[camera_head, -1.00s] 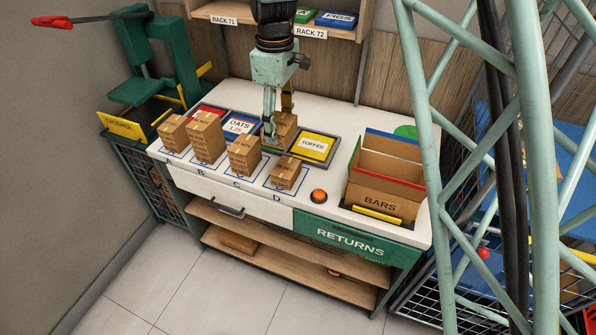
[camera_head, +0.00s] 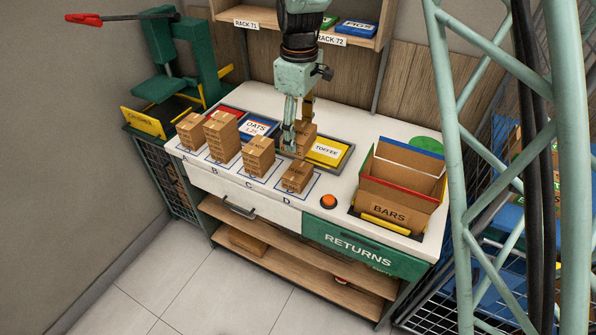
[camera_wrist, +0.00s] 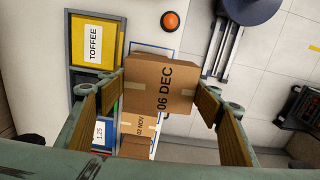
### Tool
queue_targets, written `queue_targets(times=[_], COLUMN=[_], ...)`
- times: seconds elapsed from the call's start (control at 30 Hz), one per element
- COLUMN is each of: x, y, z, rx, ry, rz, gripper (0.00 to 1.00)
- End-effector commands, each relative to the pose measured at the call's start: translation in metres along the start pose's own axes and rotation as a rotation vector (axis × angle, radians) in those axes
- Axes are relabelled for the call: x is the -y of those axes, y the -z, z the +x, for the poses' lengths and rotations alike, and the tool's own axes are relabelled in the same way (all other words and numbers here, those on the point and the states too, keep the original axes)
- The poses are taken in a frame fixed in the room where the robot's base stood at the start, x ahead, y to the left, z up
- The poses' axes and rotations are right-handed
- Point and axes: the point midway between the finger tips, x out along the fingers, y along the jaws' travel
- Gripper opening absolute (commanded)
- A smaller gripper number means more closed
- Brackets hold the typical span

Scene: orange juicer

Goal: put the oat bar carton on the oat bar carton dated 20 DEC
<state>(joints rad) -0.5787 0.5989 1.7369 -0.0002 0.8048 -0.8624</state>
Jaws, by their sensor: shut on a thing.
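My gripper (camera_head: 296,146) is shut on a brown oat bar carton (camera_head: 306,136), held above the back part of the worktop. In the wrist view the held carton (camera_wrist: 158,80) sits between the two fingers and reads "06 DEC". Another carton (camera_wrist: 138,124) reading "02 NOV" shows below it in that picture, partly hidden. In the head view, cartons stand on marked spots A (camera_head: 191,131), B (camera_head: 222,136), C (camera_head: 258,156) and D (camera_head: 297,177); B's pile is taller than D's. Their dates are too small to read here. No "20 DEC" label is legible.
The toffee bin (camera_head: 326,152) and oats bin (camera_head: 257,128) lie behind the spots. An orange button (camera_head: 328,201) is right of D. An open BARS box (camera_head: 391,212) stands at the right. A green press (camera_head: 165,65) stands at the far left.

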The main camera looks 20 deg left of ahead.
Motion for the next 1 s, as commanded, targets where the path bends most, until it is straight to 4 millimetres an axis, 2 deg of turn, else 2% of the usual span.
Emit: queue_targets(times=[0.17,0.4,0.6,0.77,1.0], x=[0.028,0.082,0.117,0.127,0.128], y=[0.007,0.017,0.020,0.020,0.020], z=[0.023,0.065,0.090,0.096,0.096], rx=[0.003,0.003,0.002,0.001,0.000], ry=[0.003,0.003,0.002,0.001,0.001], rz=[0.006,0.026,0.040,0.046,0.047], gripper=[0.46,0.46,0.46,0.46,0.46])
